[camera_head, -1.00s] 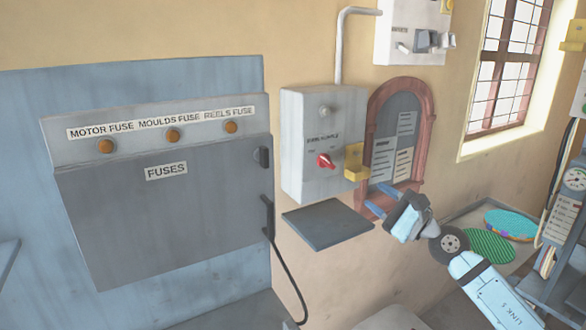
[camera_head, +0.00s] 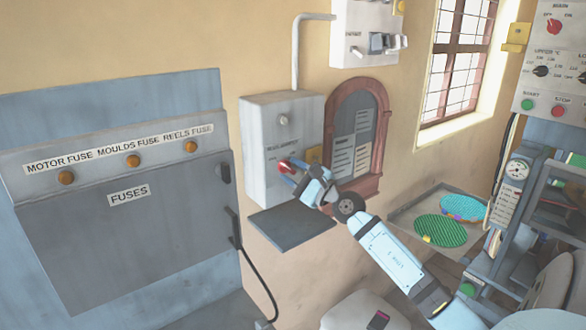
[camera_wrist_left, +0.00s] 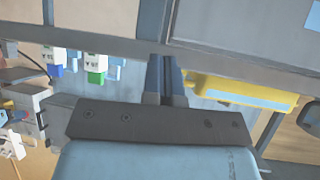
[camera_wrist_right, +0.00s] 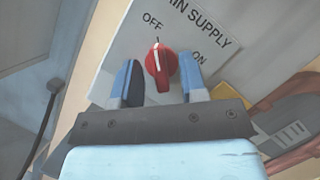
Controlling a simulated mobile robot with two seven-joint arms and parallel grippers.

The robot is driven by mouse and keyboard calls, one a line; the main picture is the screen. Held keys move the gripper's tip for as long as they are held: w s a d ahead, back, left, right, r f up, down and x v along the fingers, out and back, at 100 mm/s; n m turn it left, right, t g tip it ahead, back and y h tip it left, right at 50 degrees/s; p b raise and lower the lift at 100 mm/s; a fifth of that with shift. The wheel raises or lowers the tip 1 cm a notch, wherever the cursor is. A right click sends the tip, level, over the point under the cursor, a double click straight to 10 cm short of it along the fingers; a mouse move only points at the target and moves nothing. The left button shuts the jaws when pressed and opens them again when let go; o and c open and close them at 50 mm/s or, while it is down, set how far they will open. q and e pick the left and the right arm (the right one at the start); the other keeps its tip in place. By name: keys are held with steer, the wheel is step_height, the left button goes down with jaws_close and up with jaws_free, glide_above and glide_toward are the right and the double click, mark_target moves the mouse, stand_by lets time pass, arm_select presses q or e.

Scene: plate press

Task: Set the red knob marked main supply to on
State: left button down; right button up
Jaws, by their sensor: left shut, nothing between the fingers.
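The red knob (camera_head: 284,168) is on the front of the grey main supply box (camera_head: 258,150) on the wall. In the right wrist view the knob (camera_wrist_right: 160,68) has a white line pointing up toward the OFF mark; the ON mark is to its right. My right gripper (camera_head: 292,172) is open in front of the box. In its wrist view the blue fingers (camera_wrist_right: 162,84) stand on either side of the knob, with gaps; contact cannot be told. My left gripper (camera_wrist_left: 166,78) is shut and empty, seen only in its own wrist view.
A small dark shelf (camera_head: 290,228) juts out below the box. A yellow block (camera_head: 314,156) sits at the box's right edge, beside an arched red-framed board (camera_head: 378,130). The fuse cabinet (camera_head: 110,220) is at left, the press machinery (camera_head: 515,200) at right.

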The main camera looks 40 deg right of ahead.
steer(key=shift+r, duration=0.1)
jaws_close()
